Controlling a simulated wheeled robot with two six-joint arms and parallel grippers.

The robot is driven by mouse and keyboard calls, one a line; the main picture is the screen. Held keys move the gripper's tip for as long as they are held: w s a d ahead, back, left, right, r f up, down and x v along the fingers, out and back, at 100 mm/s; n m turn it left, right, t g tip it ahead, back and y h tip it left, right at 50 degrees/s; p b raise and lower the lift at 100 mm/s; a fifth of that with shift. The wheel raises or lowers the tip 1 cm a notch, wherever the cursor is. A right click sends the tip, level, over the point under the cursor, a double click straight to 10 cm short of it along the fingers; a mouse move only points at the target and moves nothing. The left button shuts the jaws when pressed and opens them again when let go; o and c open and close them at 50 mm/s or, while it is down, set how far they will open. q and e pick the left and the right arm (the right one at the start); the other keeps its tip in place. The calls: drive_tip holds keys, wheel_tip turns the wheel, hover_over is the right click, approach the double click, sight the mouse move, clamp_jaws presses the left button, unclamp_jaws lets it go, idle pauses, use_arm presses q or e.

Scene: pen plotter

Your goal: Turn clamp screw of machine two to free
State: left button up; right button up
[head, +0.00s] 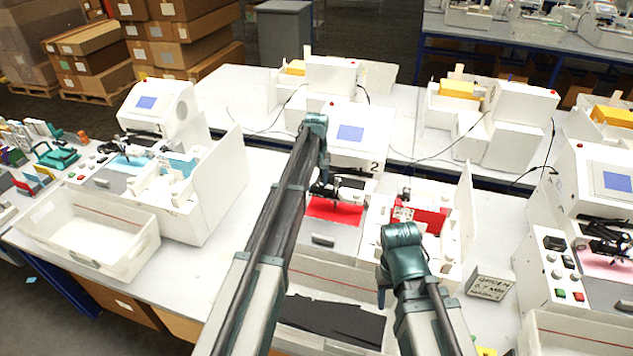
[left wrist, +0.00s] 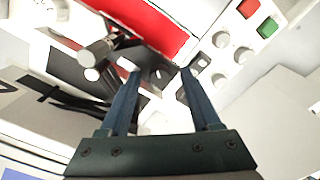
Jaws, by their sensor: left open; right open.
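Machine two (head: 352,135), a white plotter marked "2" with a blue screen, stands in the middle of the head view. Its bed holds a red sheet (head: 335,210), also in the left wrist view (left wrist: 150,22). My left gripper (head: 326,188) hangs over the dark pen carriage; in the left wrist view its blue fingers (left wrist: 158,70) are open, with a dark block beyond and between the tips. A grey cylindrical knob (left wrist: 97,52), seemingly the clamp screw, lies left of the fingers, apart from them. My right gripper (head: 382,284) is low at machine two's front, its fingertips mostly hidden.
A red part (head: 425,218) sits in the white tray section right of the bed. A small lettered block (head: 490,282) lies on the table further right. Other plotters stand left (head: 160,110) and right (head: 600,190). A white bin (head: 90,232) is at left.

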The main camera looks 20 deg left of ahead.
sight(316, 184)
use_arm(q)
wheel_tip(316, 184, up, 14)
drive_tip(key=p, duration=1.4)
drive_tip(key=shift+f, duration=0.15)
